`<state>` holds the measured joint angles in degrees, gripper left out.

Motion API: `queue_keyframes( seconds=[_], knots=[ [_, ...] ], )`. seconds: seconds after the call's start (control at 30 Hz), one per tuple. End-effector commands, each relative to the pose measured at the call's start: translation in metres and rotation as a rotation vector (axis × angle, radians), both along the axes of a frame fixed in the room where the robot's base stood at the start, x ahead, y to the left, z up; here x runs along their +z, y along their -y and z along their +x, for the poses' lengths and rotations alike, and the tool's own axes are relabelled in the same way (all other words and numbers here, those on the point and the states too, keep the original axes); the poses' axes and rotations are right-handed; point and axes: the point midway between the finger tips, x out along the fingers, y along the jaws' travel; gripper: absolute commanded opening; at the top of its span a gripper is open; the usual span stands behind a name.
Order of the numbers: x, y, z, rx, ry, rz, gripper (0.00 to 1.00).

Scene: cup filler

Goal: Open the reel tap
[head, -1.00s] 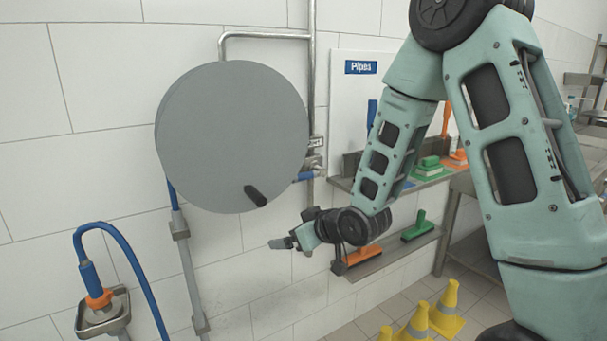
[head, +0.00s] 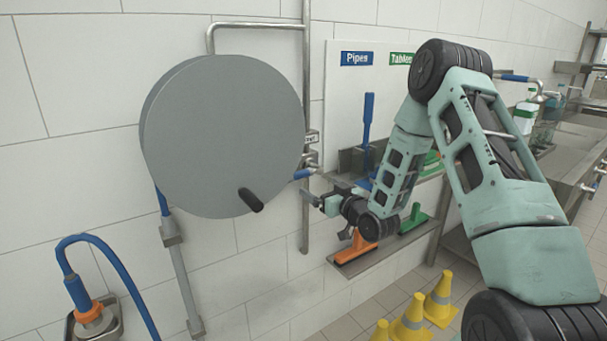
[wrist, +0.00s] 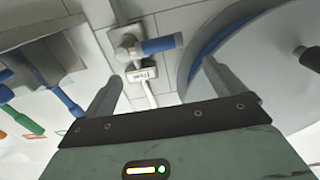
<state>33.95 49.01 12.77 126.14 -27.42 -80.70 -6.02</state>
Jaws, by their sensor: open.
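The reel tap, with a blue lever handle (head: 303,174), sits on the metal wall pipe just right of the grey hose reel (head: 220,130). In the wrist view the tap's blue handle (wrist: 160,46) points right from its metal body (wrist: 127,44), with a small white label below it. My gripper (head: 312,200) is just below the tap in the head view. In the wrist view its two fingers (wrist: 163,85) are spread apart and empty, with the tap beyond and between them. The gripper does not appear to touch the tap.
The reel has a black knob (head: 250,200) at its lower front. A blue hose nozzle (head: 80,295) hangs at lower left. Shelves with brushes, including an orange one (head: 355,250), are close to the right of my gripper. Yellow cones (head: 438,300) stand on the floor.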

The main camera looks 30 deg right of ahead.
Motion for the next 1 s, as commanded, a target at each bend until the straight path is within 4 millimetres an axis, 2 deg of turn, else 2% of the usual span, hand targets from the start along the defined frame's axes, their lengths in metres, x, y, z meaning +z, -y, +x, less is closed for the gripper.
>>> queue_keyframes(
  seconds=[0.1, 0.3, 0.5, 0.7, 0.93, 1.0],
  knots=[
    [0.003, -0.002, 0.026, 0.001, 0.001, 0.0, 0.95],
    [0.002, -0.003, 0.065, 0.002, 0.001, 0.001, 0.95],
    [0.001, -0.004, 0.09, 0.001, -0.001, 0.001, 0.95],
    [0.0, -0.004, 0.098, 0.001, -0.002, 0.002, 0.95],
    [0.0, -0.004, 0.099, 0.0, -0.001, 0.001, 0.95],
    [0.0, -0.004, 0.098, 0.0, -0.001, 0.001, 0.75]
  ],
)
